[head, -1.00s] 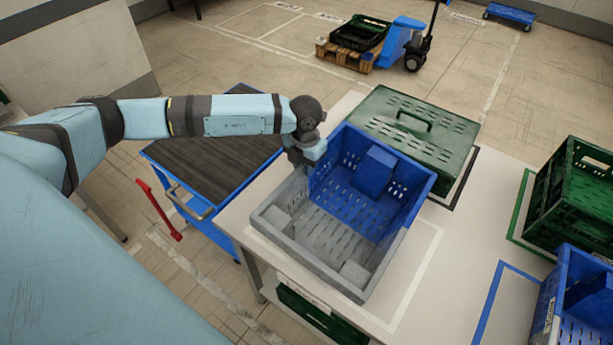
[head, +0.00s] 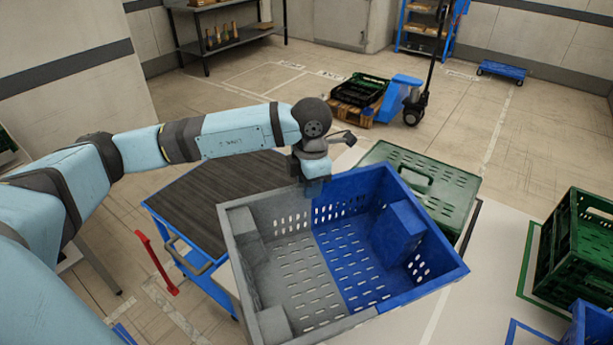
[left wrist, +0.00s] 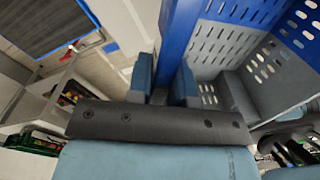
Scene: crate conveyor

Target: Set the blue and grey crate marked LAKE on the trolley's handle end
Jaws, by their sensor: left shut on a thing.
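The open crate (head: 408,301), half grey and half blue, is held level above the white table and looks empty; I see no LAKE marking. It also shows in the left wrist view (left wrist: 222,45). My left gripper (head: 314,186) is shut on the crate's far wall, near where grey meets blue. Its fingers (left wrist: 164,82) show either side of the wall in the left wrist view. The trolley (head: 225,187), with a dark ribbed top and blue frame, stands left of the table. Its metal handle (head: 204,264) is at the near end.
A lidded green crate (head: 428,176) stands on the table behind the held crate. A green crate (head: 577,245) and a blue crate (head: 588,325) stand at the right. A red bar (head: 155,262) is beside the trolley. The trolley top looks clear.

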